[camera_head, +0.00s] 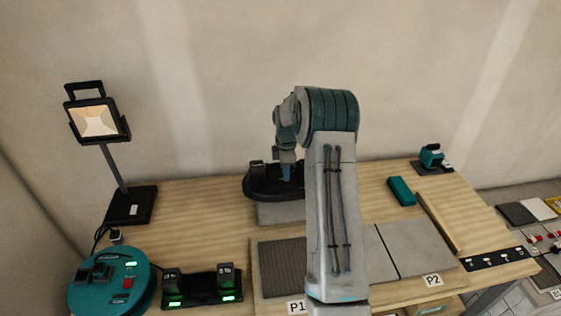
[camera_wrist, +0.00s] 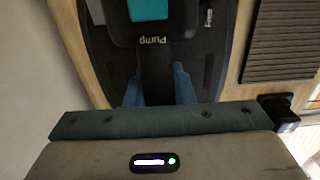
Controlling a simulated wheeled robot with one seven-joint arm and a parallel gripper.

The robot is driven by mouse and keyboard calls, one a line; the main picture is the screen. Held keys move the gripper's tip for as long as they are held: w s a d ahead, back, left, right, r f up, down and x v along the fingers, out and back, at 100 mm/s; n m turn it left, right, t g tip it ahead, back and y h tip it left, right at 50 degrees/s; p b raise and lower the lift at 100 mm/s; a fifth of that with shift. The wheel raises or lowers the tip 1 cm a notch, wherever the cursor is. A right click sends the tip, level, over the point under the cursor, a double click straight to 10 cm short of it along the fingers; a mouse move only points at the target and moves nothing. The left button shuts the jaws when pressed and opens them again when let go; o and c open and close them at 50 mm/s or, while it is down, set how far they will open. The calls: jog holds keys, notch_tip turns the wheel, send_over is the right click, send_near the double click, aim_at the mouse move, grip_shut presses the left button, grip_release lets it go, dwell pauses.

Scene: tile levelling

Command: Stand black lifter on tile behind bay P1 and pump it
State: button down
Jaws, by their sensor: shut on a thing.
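The black lifter (camera_head: 262,188) is over the grey tile (camera_head: 280,214) behind bay P1 (camera_head: 284,268); it looks level, and I cannot tell whether it bears fully on the tile. In the wrist view the lifter (camera_wrist: 98,62) fills the middle, with a teal patch and the word "Pump". My gripper (camera_head: 287,173) is at the lifter's middle. In the wrist view my gripper's blue fingers (camera_wrist: 157,88) are on either side of the lifter's black handle bar, shut on it. My arm hides the lifter's right part and some of the bay.
A work lamp (camera_head: 100,125) stands at the back left. A teal round device (camera_head: 112,285) and a black charger (camera_head: 203,288) are front left. A teal block (camera_head: 401,191) and a teal tool (camera_head: 432,158) lie right.

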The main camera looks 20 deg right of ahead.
aim_at(285, 183)
jog(key=shift+w+d, duration=0.1)
jog(key=shift+f+b, duration=0.35)
jog(key=shift+f, duration=0.15)
jog(key=shift+f+b, duration=1.35)
jog(key=shift+f, duration=1.2)
jog(key=shift+f+b, duration=0.65)
jog(key=shift+f, duration=0.15)
jog(key=c, duration=1.2)
grip_release()
jog(key=shift+o, duration=0.2)
notch_tip(285, 183, up, 14)
jog(key=shift+f+b, duration=0.1)
jog(key=shift+b, duration=0.7)
